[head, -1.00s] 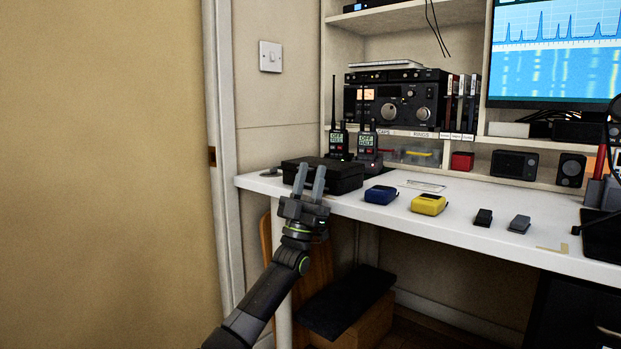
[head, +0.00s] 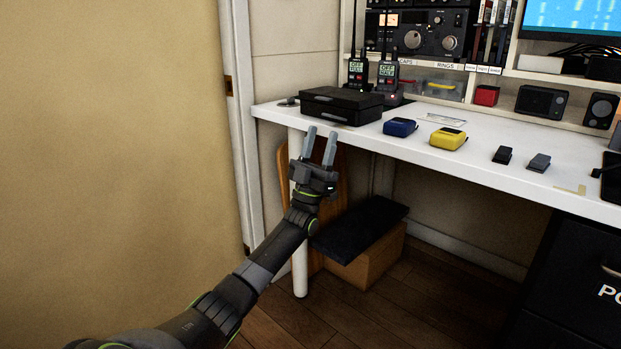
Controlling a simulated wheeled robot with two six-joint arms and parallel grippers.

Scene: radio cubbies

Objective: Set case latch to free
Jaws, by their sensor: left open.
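A black case (head: 341,104) lies flat and closed near the left end of the white desk. Its front side faces me, but its latch is too small and dark to make out. My left gripper (head: 320,147) is open and empty, its fingers pointing up. In the picture it shows just below the case, in front of the desk's front edge, and appears apart from the case. My right gripper does not show.
Two handheld radios (head: 387,77) stand behind the case. Right of it on the white desk (head: 480,167) are a blue pouch (head: 399,127), a yellow pouch (head: 447,138) and two small dark clips (head: 502,155). A box with a black top (head: 361,228) stands under the desk.

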